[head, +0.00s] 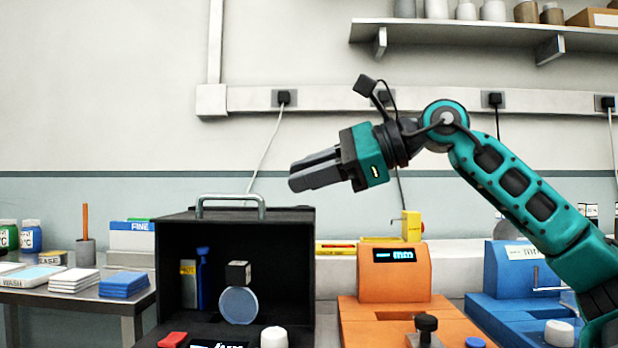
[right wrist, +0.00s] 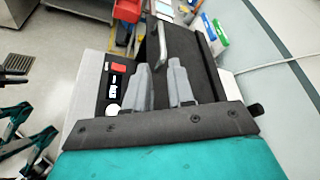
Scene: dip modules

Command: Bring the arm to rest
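My right arm (head: 520,190), teal and black, comes in from the right and bends over at the elbow. Its right gripper (head: 293,174) points left, raised above the black box and clear of everything. The two grey fingers stand apart with nothing between them; the gap shows in the right wrist view (right wrist: 160,75). My left gripper does not show in the head view. Teal and black parts at the left edge of the right wrist view seem to be mine, but no gripper can be made out there.
Below stands an open-fronted black box (head: 295,240) with a metal handle (head: 231,198) and a round disc (head: 239,305) inside. An orange device (head: 395,280) and a blue device (head: 505,270) stand to its right. A wall shelf (head: 470,37) hangs at upper right.

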